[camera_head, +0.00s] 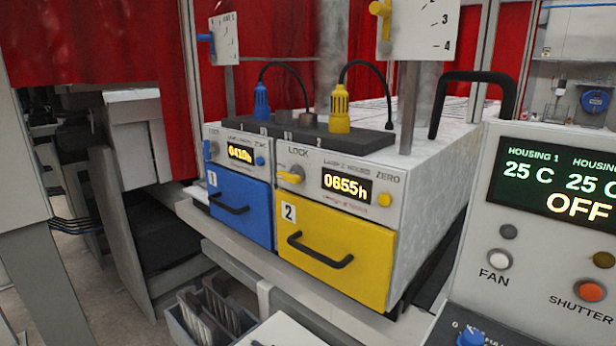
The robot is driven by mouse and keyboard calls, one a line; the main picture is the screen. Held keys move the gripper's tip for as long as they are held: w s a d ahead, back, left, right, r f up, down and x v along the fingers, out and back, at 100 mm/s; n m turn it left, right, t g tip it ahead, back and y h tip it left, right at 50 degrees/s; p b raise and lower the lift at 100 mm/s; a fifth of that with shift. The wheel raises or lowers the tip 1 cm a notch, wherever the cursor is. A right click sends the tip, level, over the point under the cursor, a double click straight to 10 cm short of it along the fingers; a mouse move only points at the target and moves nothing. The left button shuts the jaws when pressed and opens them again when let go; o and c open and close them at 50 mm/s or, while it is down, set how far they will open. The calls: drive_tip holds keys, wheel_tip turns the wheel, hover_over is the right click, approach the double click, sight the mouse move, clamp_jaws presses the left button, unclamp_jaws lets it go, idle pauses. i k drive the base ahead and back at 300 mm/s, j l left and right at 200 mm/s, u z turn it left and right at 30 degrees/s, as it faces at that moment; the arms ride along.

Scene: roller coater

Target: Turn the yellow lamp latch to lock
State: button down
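The yellow lamp latch (290,176) is a small yellow lever on the front panel of the yellow lamp housing, below the word LOCK. Its handle points left and slightly down, not up at the word. The yellow drawer (338,252), marked 2, is shut below it and has a black handle (320,252). To the latch's right are a display reading 0655h (347,183) and a yellow ZERO button (385,199). My gripper is not in view.
The blue drawer (240,212), marked 1, sits to the left, with a blue latch (210,149) above it. A grey control panel (500,235) with a display and buttons stands at the right. A bin (190,320) of plates sits below. A black handle (475,77) rises behind.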

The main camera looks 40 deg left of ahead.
sight(295, 176)
drive_tip(key=j+u, duration=0.1)
drive_tip(key=u, duration=0.4)
drive_tip(key=i+u, duration=0.15)
drive_tip(key=u, duration=0.35)
drive_tip(key=i+j+u, duration=0.1)
drive_tip(key=u, duration=0.4)
drive_tip(key=i+u, duration=0.1)
drive_tip(key=i, duration=0.15)
drive_tip(key=j, duration=0.05)
